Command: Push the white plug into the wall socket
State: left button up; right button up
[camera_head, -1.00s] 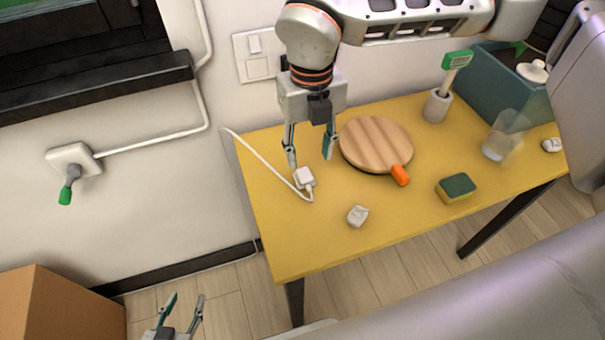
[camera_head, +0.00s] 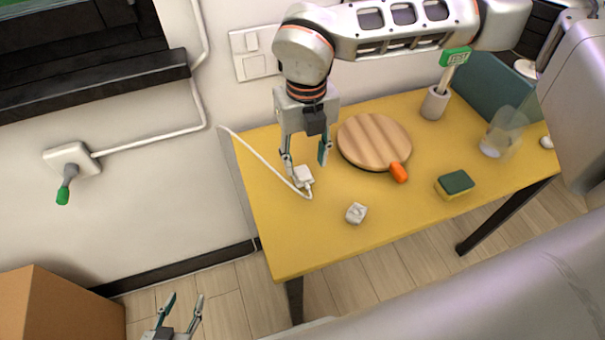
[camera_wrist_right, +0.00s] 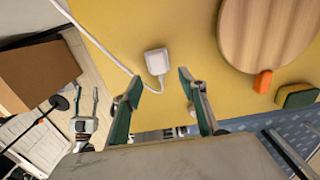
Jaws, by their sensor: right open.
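The white plug (camera_head: 304,175), a small block with a white cable, lies near the left end of the yellow table. My right gripper (camera_head: 305,166) is open, fingers pointing down, just above the plug. In the right wrist view the plug (camera_wrist_right: 156,62) shows just beyond the gap between the open fingertips (camera_wrist_right: 160,84), not gripped. A white wall socket (camera_head: 68,156) is on the wall at left; a grey piece with a green end (camera_head: 64,190) sticks out from it.
A cardboard box (camera_head: 60,310) stands at lower left. A white switch plate (camera_head: 250,52) is above the table.

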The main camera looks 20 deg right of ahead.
aim_at(302, 172)
jog(key=f, duration=0.2)
jog(key=w+f, duration=0.1)
jog(key=f, duration=0.1)
jog(key=shift+w+a+f, duration=0.15)
jog(key=shift+f, duration=0.1)
jog(key=c, duration=1.1)
